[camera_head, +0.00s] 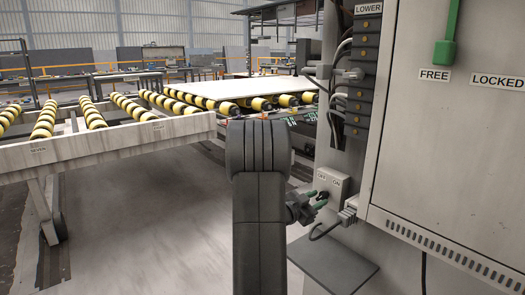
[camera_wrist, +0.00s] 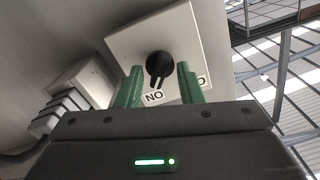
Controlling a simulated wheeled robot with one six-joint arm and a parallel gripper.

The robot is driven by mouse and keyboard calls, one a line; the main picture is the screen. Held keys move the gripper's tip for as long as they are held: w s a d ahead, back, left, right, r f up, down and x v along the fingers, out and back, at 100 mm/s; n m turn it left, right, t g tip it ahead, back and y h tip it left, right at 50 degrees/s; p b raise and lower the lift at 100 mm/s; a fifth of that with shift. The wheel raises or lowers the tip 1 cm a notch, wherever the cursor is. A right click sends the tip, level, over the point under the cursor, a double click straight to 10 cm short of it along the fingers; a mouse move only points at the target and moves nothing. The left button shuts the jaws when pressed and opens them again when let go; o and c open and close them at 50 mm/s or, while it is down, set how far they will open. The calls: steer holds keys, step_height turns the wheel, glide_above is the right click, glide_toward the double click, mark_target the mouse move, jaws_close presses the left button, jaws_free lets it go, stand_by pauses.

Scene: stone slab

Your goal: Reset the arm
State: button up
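My arm rises through the middle of the head view, with my gripper (camera_head: 311,199) low on its right side, close to a small switch box (camera_head: 331,183) labelled OFF and ON. In the wrist view the two green fingers of my gripper (camera_wrist: 160,84) are apart, with a black rotary knob (camera_wrist: 159,63) showing between their tips. Gaps show on both sides of the knob, so the gripper is open and holds nothing. The knob sits on the pale box face (camera_wrist: 187,42).
A grey cabinet (camera_head: 440,150) with a green handle (camera_head: 446,45) and FREE and LOCKED labels stands at right. A cable connector (camera_head: 348,212) sits just beside the switch box. A roller conveyor (camera_head: 120,140) and a pale slab (camera_head: 245,87) lie at left and behind.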

steer(key=n+p, duration=0.2)
steer(key=n, duration=0.3)
steer(key=shift+r, duration=0.1)
steer(key=n+p, duration=0.1)
steer(key=n, duration=0.5)
steer(key=shift+s+a, duration=0.3)
steer(key=shift+a, duration=0.15)
steer(key=shift+s, duration=0.1)
